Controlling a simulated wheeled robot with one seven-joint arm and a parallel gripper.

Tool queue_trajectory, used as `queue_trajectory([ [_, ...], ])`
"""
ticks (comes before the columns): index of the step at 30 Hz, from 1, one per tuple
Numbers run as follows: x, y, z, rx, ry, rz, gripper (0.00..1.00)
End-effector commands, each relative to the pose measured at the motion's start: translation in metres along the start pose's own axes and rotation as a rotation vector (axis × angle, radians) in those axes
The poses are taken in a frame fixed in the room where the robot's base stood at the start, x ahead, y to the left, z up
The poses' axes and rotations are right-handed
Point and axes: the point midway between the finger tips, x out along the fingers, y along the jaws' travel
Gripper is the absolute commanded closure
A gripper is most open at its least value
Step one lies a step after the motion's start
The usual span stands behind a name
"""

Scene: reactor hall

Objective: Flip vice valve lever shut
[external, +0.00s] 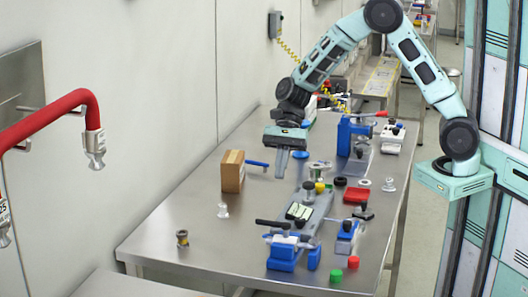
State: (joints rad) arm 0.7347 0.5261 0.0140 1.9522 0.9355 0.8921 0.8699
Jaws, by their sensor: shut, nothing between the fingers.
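A blue vice (283,254) stands at the front of the steel table, with a black bar-shaped handle (272,224) across its top. A blue lever-like bar (258,164) lies just right of the cardboard box. I cannot tell which of these is the valve lever. My gripper (281,176) points down above the middle of the table, its fingers shut and empty. It is between the blue bar and a blue-topped post (300,156), apparently touching neither.
The cardboard box (232,171) stands left of my gripper. Metal fittings, a red tray (356,196), green (335,276) and red (353,262) caps crowd the right and front. The table's left front is mostly clear. A red pipe (50,115) projects from the left wall.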

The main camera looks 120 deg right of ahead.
Motion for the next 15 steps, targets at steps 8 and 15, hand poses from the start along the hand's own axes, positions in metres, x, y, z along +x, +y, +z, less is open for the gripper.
queue_trajectory([
  [8, -0.019, -0.006, -0.013, 0.065, -0.002, -0.018, 1.0],
  [15, -0.018, -0.006, -0.013, 0.063, -0.002, -0.017, 1.0],
])
